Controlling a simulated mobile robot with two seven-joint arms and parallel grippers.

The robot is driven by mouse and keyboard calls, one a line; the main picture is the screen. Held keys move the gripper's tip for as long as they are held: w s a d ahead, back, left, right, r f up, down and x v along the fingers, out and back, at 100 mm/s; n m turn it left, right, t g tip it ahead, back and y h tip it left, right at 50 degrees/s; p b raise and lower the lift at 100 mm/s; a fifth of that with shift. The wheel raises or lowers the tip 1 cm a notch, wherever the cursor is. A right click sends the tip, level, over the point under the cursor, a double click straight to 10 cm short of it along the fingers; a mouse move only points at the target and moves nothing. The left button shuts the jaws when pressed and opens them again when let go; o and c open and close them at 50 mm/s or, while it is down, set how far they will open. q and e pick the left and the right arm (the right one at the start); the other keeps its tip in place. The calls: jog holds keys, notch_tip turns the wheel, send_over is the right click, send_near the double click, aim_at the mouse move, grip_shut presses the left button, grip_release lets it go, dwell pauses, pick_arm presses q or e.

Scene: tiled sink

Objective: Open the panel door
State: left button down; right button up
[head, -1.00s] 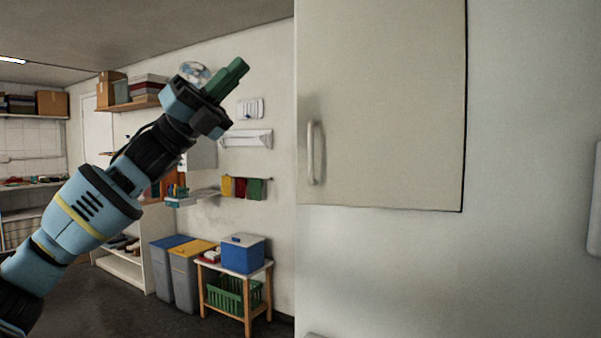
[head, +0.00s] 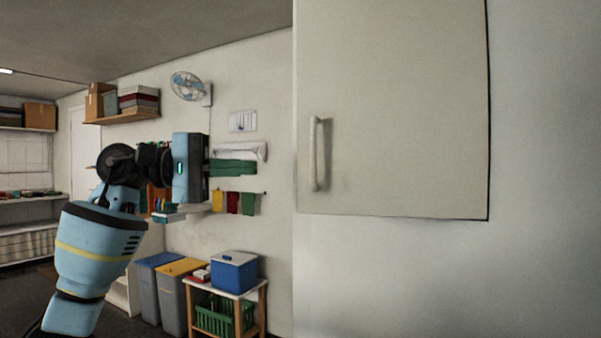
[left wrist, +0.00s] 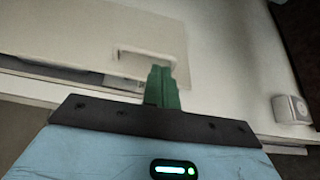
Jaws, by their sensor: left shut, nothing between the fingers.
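The panel door (head: 410,110) is a flat pale panel on the wall at the right of the head view. It looks closed, with a dark gap along its right and lower edges. Its upright white handle (head: 315,154) is near its left edge. My left gripper (head: 255,167) has green fingers, shut and empty, pointing right toward the handle, with a gap between in the picture. In the left wrist view, the green fingertips (left wrist: 161,72) overlap the lower right end of the handle (left wrist: 140,54); I cannot tell whether they touch. My right gripper is not in view.
On the left are a small table with a blue cooler (head: 234,271), grey bins (head: 160,290), a wall fan (head: 187,86) and a shelf with boxes (head: 125,115). A small white box (left wrist: 291,109) shows right in the left wrist view. The wall right of the door is bare.

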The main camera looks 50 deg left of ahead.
aim_at(301, 168)
pick_arm(q)
jog(key=shift+p+x, duration=1.6)
jog(key=shift+x, duration=3.45)
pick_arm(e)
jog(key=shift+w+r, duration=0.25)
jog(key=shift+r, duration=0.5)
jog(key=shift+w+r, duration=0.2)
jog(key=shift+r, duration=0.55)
pick_arm(q)
jog(key=shift+s+d+t+y, duration=0.3)
jog(key=shift+s+d, duration=0.15)
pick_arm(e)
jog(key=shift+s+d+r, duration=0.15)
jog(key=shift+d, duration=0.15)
pick_arm(q)
jog(key=shift+s+d+n+t+y+p, duration=0.3)
jog(key=shift+s+d+n+t+y, duration=0.15)
jog(key=shift+s+d+n, duration=0.35)
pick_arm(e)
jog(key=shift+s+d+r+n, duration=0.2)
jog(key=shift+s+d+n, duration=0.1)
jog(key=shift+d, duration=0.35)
